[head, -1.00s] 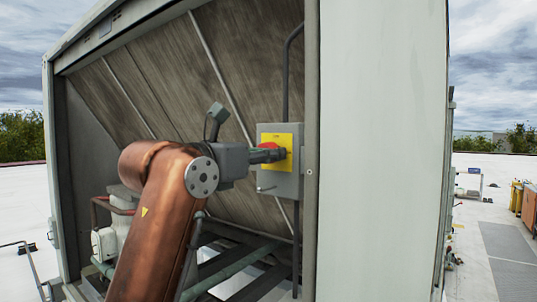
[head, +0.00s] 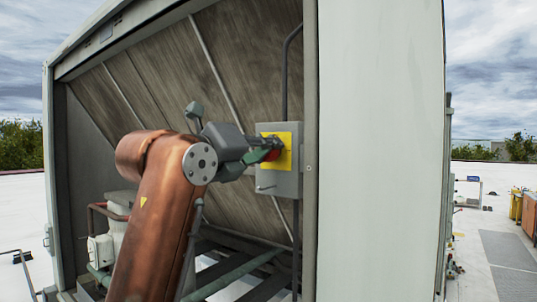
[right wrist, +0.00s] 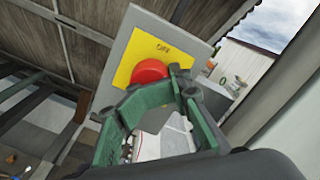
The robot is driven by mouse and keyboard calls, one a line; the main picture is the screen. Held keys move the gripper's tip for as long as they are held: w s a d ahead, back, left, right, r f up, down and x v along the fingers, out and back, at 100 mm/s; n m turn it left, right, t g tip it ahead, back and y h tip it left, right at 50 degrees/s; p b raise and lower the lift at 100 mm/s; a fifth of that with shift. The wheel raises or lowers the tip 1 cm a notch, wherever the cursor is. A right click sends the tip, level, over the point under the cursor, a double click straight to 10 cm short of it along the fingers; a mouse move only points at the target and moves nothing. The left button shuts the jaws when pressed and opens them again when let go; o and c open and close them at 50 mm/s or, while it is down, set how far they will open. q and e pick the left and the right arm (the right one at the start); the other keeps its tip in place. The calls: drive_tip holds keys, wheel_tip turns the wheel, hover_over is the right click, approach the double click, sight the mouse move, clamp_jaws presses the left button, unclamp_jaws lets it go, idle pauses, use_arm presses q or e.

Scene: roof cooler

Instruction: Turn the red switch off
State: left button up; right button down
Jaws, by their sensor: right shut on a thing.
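The red switch (head: 273,154) is a round red knob on a yellow plate (head: 284,138) on the front of a grey box. My right gripper (head: 262,150) reaches it from the left and is shut on it, its green fingers covering part of the knob. In the right wrist view the red switch (right wrist: 150,71) shows beyond the fingers of my right gripper (right wrist: 168,86), and the yellow plate (right wrist: 158,45) carries small lettering that I cannot read surely. The exact contact is partly hidden. My left gripper is not in view.
A light cabinet panel (head: 380,150) stands close on the right. Pipes and dark beams (head: 235,272) lie below my arm.

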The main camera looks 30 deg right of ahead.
drive_tip(key=n, duration=0.1)
drive_tip(key=n+b, duration=0.1)
drive_tip(key=n, duration=0.1)
drive_tip(key=f+n, duration=0.1)
drive_tip(key=shift+w+f+n, duration=0.1)
drive_tip(key=shift+w+n, duration=0.3)
drive_tip(key=shift+n+b, duration=0.65)
drive_tip(key=shift+n, duration=1.35)
drive_tip(key=c, duration=1.9)
unclamp_jaws()
drive_tip(key=o, duration=0.3)
drive_tip(key=shift+w, duration=0.25)
drive_tip(key=shift+o, duration=1.2)
drive_tip(key=shift+d, duration=0.1)
drive_tip(key=shift+s+r, duration=0.1)
drive_tip(key=shift+r, duration=0.1)
drive_tip(key=shift+s+r, duration=0.1)
drive_tip(key=shift+s, duration=0.05)
